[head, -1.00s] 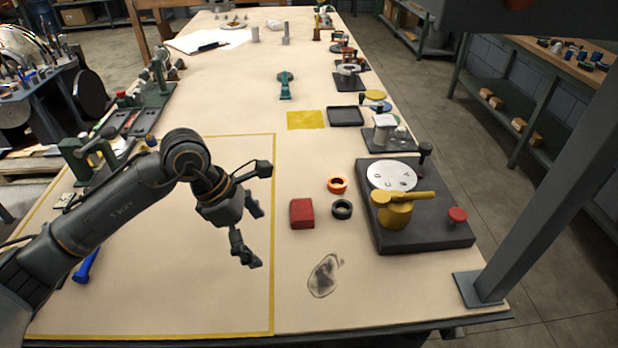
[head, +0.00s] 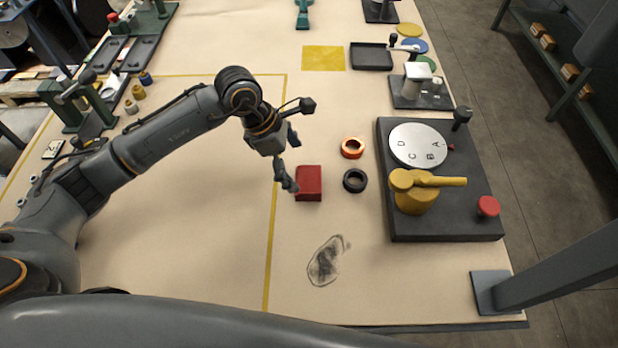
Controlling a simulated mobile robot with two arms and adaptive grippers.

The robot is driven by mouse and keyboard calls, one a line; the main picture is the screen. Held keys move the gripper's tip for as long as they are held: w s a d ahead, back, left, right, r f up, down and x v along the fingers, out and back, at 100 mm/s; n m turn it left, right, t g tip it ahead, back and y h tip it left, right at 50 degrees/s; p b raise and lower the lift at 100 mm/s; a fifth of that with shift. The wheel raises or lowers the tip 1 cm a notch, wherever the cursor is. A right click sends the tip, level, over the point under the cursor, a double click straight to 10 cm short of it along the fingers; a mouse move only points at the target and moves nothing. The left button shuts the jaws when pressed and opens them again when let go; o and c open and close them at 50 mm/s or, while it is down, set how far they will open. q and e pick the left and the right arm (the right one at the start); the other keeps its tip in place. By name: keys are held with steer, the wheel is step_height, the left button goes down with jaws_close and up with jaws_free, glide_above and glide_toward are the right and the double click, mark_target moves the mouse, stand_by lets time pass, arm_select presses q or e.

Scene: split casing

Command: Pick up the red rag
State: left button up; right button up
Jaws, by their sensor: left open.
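The red rag (head: 308,184) is a small folded block lying on the beige tabletop, just right of the yellow tape line. My left gripper (head: 296,145) is open and empty, its fingers spread. It is just up and left of the rag in the head view. Its lowest finger comes close to the rag's left edge; I cannot tell whether it touches. My right gripper is not in view.
An orange ring (head: 353,147) and a black ring (head: 355,181) lie right of the rag. A dark base (head: 450,225) with a lettered disc and yellow handle stands farther right. The taped area at left is mostly clear.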

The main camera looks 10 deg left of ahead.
mark_target(306, 179)
arm_select(q)
steer(key=shift+w+d+f, duration=0.15)
steer(key=shift+d+f, duration=0.1)
steer(key=shift+f, duration=0.4)
steer(key=shift+d+f+p, duration=0.2)
steer(key=shift+f+p, duration=0.1)
steer(key=shift+p, duration=0.05)
steer(key=p+x, duration=0.1)
steer(key=x, duration=0.2)
steer(key=shift+d+f, duration=0.1)
steer(key=shift+f, duration=0.15)
steer(key=shift+w+d+f, duration=0.1)
steer(key=shift+f, duration=0.3)
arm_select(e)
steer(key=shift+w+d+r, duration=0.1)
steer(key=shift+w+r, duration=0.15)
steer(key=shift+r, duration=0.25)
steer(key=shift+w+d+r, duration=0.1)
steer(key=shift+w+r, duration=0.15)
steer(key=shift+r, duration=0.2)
arm_select(q)
steer(key=shift+c, duration=0.4)
steer(key=c, duration=1)
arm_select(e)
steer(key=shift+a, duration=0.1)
